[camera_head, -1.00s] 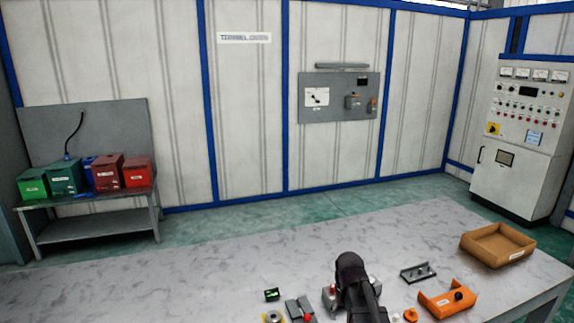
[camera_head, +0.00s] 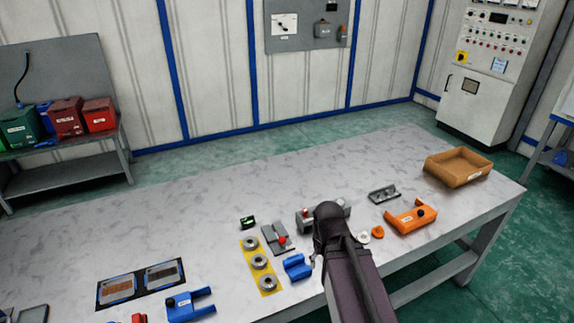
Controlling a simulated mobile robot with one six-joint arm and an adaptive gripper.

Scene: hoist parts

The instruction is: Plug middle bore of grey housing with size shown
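A grey block (camera_head: 306,220) lies on the workbench, partly hidden behind my dark arm; its bores cannot be made out. A small dark grey part with several round features (camera_head: 384,194) lies to its right. I cannot tell which of these is the grey housing. A small black device with a green display (camera_head: 248,222) lies to the left, its reading too small to read. A white round piece (camera_head: 363,237) and an orange piece (camera_head: 377,232) lie right of my arm; either may be a plug. My gripper's fingers are not visible.
An orange bracket (camera_head: 411,217) and a brown tray (camera_head: 458,167) are on the right. A yellow plate with grey rings (camera_head: 260,266), a grey part with a red knob (camera_head: 276,238) and blue parts (camera_head: 190,306) are on the left. The back of the bench (camera_head: 200,220) is clear.

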